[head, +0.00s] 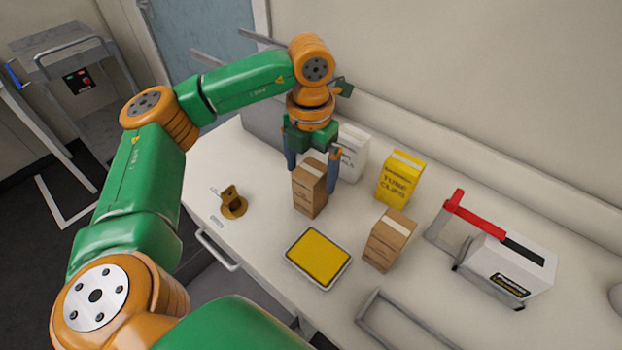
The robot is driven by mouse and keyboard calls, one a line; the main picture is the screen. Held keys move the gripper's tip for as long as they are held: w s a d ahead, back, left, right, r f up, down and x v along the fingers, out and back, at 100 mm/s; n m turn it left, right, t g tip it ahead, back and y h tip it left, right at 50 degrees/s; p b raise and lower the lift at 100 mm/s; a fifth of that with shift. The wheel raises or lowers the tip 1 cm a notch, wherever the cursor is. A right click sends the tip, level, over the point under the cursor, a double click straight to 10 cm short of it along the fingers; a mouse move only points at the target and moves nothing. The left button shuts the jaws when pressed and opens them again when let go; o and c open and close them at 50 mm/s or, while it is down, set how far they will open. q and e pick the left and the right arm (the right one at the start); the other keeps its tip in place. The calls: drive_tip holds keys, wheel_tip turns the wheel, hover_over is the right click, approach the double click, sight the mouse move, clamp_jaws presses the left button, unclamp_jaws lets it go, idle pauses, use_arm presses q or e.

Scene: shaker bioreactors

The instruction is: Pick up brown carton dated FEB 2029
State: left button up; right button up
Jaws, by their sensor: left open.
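Two brown cartons stand upright on the white bench. One brown carton (308,188) is below my left gripper (312,172), and the other brown carton (388,240) stands to its right and nearer to me. My left gripper points down with its blue fingers apart, one on each side of the first carton's top. I cannot tell whether the fingers touch it. The print on both cartons is too small to read, so I cannot tell which is dated FEB 2029. My right gripper is not in view.
A white carton (352,154) stands close behind the gripper, and a yellow carton (400,179) to the right. A yellow-topped tray (318,258), a brass-coloured fixture (232,203) and a white device with a red handle (507,268) are also on the bench (262,250).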

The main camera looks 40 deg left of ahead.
use_arm(q)
drive_tip(key=shift+s+d+r, duration=0.1)
drive_tip(key=shift+s+d, duration=0.05)
drive_tip(key=c, duration=0.8)
clamp_jaws()
drive_tip(key=shift+r, duration=0.1)
